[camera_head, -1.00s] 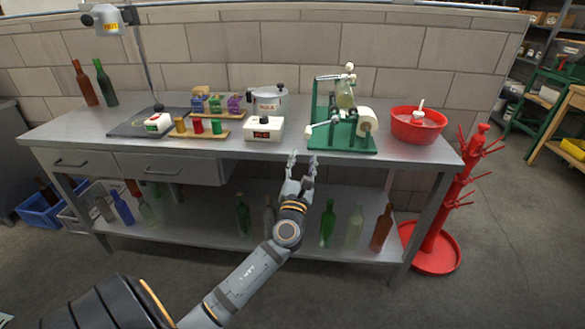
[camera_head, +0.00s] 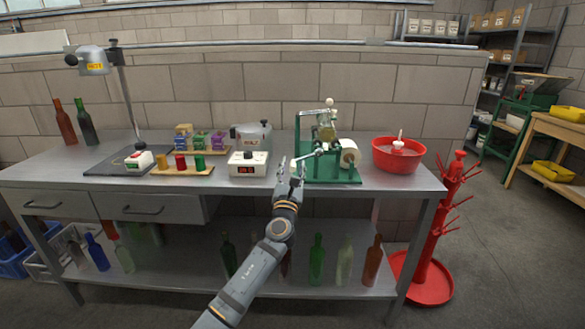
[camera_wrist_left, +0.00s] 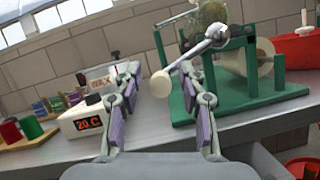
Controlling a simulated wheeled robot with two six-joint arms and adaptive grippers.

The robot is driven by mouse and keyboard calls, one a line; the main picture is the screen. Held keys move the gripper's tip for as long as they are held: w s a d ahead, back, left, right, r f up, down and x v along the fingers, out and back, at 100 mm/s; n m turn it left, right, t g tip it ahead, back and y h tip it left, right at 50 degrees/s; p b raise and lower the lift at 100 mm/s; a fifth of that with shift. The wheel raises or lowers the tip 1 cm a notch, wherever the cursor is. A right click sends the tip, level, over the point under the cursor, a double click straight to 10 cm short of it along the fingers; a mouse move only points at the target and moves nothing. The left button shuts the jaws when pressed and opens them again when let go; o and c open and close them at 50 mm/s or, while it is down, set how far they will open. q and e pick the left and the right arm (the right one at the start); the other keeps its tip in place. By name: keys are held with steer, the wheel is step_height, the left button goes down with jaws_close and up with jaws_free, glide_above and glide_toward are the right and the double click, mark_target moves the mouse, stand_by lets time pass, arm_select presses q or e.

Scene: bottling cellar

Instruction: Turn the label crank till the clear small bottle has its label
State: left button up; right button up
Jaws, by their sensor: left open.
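The green label machine (camera_head: 335,172) stands on the steel bench, right of the middle. A clear small bottle (camera_head: 327,131) lies tilted in its upper part; the wrist view shows only the bottle's lower part (camera_wrist_left: 208,14). The label crank (camera_head: 308,158) sticks out at the machine's left side. In the wrist view the crank's pale knob (camera_wrist_left: 189,88) is close to the right finger; I cannot tell whether they touch. My left gripper (camera_head: 290,163) is open in front of the machine, its fingers apart (camera_wrist_left: 165,105). A white label roll (camera_head: 350,153) sits on the machine's right. My right gripper is not shown.
A white heater box (camera_head: 249,164) with a red display and a steel pot stand left of the gripper. A red basin (camera_head: 399,156) is right of the machine. A red drying rack (camera_head: 434,230) stands on the floor by the bench. Bottles fill the lower shelf.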

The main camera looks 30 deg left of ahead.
arm_select(q)
steer(key=shift+w, duration=0.1)
jaws_close()
stand_by(0.5)
steer(key=shift+a+r+p, duration=0.1)
steer(key=shift+r+p, duration=0.1)
steer(key=shift+p, duration=0.3)
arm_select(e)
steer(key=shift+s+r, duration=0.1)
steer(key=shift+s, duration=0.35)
